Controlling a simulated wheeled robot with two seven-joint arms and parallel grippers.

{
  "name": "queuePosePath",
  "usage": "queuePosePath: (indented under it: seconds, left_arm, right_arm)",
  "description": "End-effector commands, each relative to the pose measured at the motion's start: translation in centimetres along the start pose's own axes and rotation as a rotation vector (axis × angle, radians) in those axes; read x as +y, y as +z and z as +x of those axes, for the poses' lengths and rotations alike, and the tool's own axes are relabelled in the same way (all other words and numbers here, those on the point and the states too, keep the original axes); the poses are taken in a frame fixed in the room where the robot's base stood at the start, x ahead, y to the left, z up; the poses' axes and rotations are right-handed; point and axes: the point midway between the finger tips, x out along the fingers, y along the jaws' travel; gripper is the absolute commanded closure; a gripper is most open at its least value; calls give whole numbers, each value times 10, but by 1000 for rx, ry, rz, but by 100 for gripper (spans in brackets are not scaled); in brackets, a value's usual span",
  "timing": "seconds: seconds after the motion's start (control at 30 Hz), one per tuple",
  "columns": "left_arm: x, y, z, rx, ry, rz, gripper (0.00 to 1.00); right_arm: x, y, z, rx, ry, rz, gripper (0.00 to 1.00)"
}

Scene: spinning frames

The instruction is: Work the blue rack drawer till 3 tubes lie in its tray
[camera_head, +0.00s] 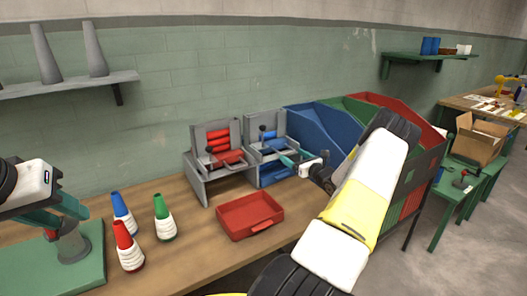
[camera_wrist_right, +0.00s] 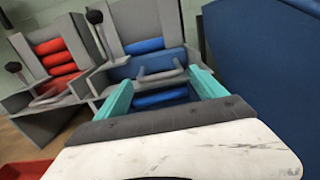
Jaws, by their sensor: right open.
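The blue rack (camera_head: 250,130) is a grey stand at the back of the table, right of the red rack. In the right wrist view, a blue tube (camera_wrist_right: 144,46) lies in its upper part above the blue drawer (camera_wrist_right: 128,70) with a grey handle (camera_wrist_right: 160,75). Blue tube shapes (camera_wrist_right: 158,98) show lower down; their count is unclear. My right gripper (camera_wrist_right: 160,82) is open, its teal fingers either side of the handle; contact is unclear. It also shows in the head view (camera_head: 292,163). My left gripper (camera_head: 68,214) is at the far left by a grey post; its grip is unclear.
The red rack (camera_head: 197,163) stands beside the blue rack. A red tray (camera_head: 250,213) lies in front. Red, blue and green cones (camera_head: 128,248) with white thread stand near the green base (camera_head: 90,270). Blue, green and red bins (camera_head: 322,128) stand right of the racks.

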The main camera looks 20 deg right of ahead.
Motion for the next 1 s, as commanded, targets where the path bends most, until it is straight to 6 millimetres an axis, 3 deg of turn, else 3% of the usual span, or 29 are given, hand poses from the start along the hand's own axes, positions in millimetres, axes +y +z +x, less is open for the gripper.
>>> queuePosePath:
  seconds: [0.2, 0.4, 0.77, 1.0]
  left_arm:
    - [0, 0, 0, 0, 0, 0, 64]
    - [0, 0, 0, 0, 0, 0, 64]
    - [0, 0, 0, 0, 0, 0, 64]
    - [0, 0, 0, 0, 0, 0, 64]
  right_arm:
    - [2, 0, 37, -4, 3, 0, 20]
    - [1, 0, 60, -3, 2, 1, 20]
    - [1, 0, 66, -2, 1, 1, 20]
    - [1, 0, 65, -3, 1, 0, 67]
